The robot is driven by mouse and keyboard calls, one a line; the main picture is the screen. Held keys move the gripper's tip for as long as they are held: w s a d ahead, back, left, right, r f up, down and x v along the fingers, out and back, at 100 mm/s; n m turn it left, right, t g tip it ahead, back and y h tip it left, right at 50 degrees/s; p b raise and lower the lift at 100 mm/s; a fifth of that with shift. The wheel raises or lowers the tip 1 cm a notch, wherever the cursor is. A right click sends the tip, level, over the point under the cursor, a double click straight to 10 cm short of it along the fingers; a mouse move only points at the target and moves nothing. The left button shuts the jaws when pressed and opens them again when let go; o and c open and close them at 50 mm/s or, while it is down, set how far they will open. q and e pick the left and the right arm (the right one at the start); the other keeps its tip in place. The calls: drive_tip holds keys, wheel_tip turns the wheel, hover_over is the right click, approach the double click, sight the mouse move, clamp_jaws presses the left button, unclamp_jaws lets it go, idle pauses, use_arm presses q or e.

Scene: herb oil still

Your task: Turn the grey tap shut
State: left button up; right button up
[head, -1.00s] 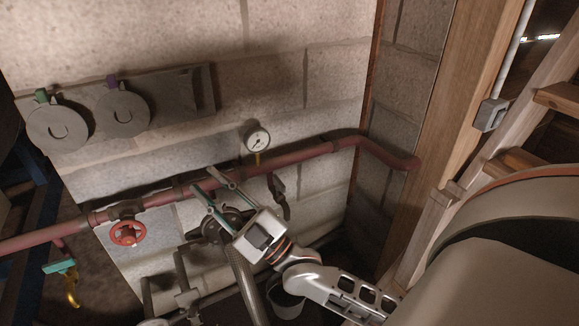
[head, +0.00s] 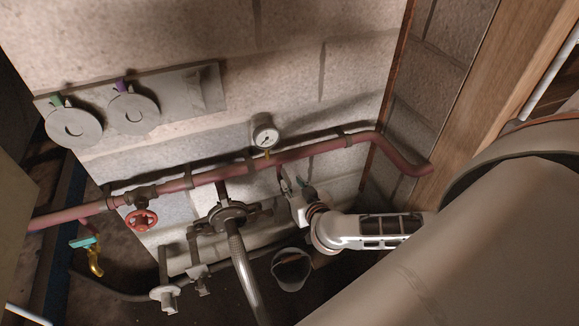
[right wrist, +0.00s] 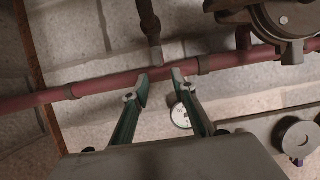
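The dark grey tap hangs below the red pipe (head: 215,174) in the head view, mostly hidden by my right gripper. In the right wrist view, which shows the wall the other way up, the grey tap (right wrist: 150,22) stands above the red pipe (right wrist: 105,86). My right gripper (head: 294,186) is close to the wall at the tap. In the right wrist view its two teal-lined fingers (right wrist: 160,82) are apart, with the tap's stem beyond and between the tips. I see no contact and nothing held. My left gripper is not in view.
A pressure gauge (head: 265,135) stands on the pipe just above the gripper. A dark round fitting with a thick hose (head: 240,260) is to its left. A red handwheel (head: 140,220) and a teal-handled yellow tap (head: 92,258) are farther left. A bucket (head: 291,270) stands below.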

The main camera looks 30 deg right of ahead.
sight(286, 176)
drive_tip(key=shift+w+d+f, duration=0.15)
drive_tip(key=shift+d+f, duration=0.05)
drive_tip(key=shift+f, duration=0.05)
drive_tip(key=b+x, duration=0.1)
drive_tip(key=x, duration=0.6)
drive_tip(key=shift+w+b, duration=0.1)
drive_tip(key=shift+b, duration=0.3)
clamp_jaws()
